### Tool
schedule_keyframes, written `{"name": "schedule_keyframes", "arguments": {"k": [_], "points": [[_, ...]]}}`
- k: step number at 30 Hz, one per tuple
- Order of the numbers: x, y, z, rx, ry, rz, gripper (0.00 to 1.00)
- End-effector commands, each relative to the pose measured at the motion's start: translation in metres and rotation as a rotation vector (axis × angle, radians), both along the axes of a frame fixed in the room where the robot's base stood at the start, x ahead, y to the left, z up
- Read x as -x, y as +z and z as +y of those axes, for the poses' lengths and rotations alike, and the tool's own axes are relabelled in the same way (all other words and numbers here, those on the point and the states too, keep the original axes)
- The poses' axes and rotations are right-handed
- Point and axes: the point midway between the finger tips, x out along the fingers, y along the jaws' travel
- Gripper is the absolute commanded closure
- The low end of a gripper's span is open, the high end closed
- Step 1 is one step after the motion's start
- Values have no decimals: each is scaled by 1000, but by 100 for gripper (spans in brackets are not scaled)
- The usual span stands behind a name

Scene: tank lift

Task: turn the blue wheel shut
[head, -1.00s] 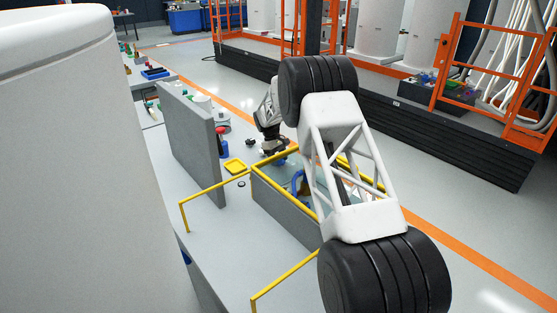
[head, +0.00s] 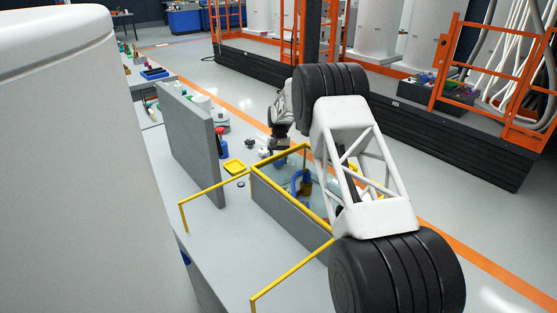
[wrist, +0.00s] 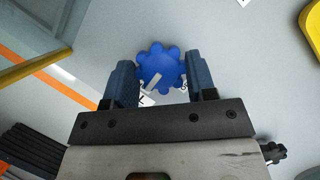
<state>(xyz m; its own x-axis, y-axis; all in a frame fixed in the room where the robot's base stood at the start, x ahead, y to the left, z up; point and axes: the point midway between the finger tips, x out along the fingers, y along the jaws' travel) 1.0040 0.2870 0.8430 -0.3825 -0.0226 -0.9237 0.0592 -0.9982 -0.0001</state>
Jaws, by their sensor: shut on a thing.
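The blue wheel (wrist: 161,62) is a round knob with a lobed rim and a pale pointer bar, which slants toward the lower left in the wrist view. My gripper (wrist: 160,75) has one dark finger on each side of the wheel and is shut on its rim. Small white labels with dark marks lie by the wheel, partly hidden by the fingers. In the head view my gripper (head: 279,143) is small, at the far end of the yellow-rimmed tank. I cannot make out the wheel clearly there.
The grey tank (head: 285,205) with a yellow rim stands on the pale bench and holds blue piping (head: 304,184). A grey upright panel (head: 190,140) stands left of it. Yellow rails edge the bench.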

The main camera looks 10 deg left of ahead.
Motion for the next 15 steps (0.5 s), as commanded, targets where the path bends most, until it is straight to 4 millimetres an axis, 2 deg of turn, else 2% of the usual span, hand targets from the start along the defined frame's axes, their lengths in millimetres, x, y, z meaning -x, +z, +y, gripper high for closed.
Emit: {"name": "schedule_keyframes", "arguments": {"k": [15], "points": [[0, 0, 0, 0, -76, 0, 72]]}}
